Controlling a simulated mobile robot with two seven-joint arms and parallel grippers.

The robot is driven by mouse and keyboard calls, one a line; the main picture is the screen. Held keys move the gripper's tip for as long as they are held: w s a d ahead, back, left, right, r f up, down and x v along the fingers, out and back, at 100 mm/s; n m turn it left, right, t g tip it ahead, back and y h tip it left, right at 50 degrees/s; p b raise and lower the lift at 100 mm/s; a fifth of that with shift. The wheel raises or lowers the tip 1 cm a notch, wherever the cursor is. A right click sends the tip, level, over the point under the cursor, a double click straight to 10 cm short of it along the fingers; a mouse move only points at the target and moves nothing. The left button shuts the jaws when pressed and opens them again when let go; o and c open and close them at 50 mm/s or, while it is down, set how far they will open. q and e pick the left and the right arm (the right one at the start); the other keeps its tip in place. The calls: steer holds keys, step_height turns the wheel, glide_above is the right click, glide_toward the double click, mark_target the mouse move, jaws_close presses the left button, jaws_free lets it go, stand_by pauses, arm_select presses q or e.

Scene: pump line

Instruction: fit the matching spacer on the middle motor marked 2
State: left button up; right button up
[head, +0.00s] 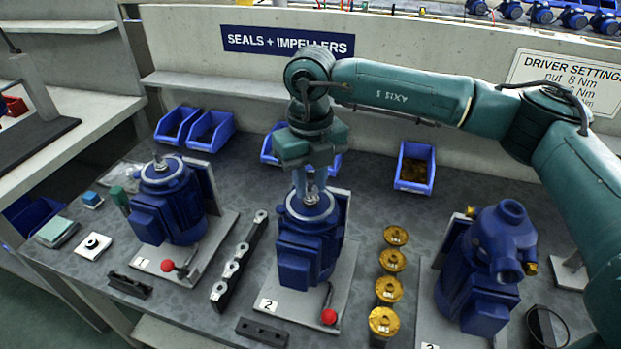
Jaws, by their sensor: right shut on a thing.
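The middle motor (308,240) is blue and stands upright on a grey base plate with a tag marked 2 (268,305) and a red-knobbed lever (328,316). My right gripper (312,184) points down directly over its shaft. It is shut on a small grey metal piece, seemingly a spacer, at the top of the shaft. The fingers partly hide it, so I cannot tell whether it is around the shaft or just above. A dark rack (238,262) with several pale metal rings stands left of the motor. My left gripper is not in view.
Another blue motor (168,203), tagged 1, stands left; a blue pump unit (487,262) stands right. Several brass-coloured parts (391,261) form a row between the middle motor and pump. Blue bins (415,167) line the back. Black blocks (262,331) lie in front.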

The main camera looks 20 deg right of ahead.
steer(key=shift+f, duration=0.1)
steer(key=o, duration=1)
steer(key=shift+o, duration=0.6)
steer(key=o, duration=1)
step_height(320, 180, up, 9)
steer(key=p, duration=0.5)
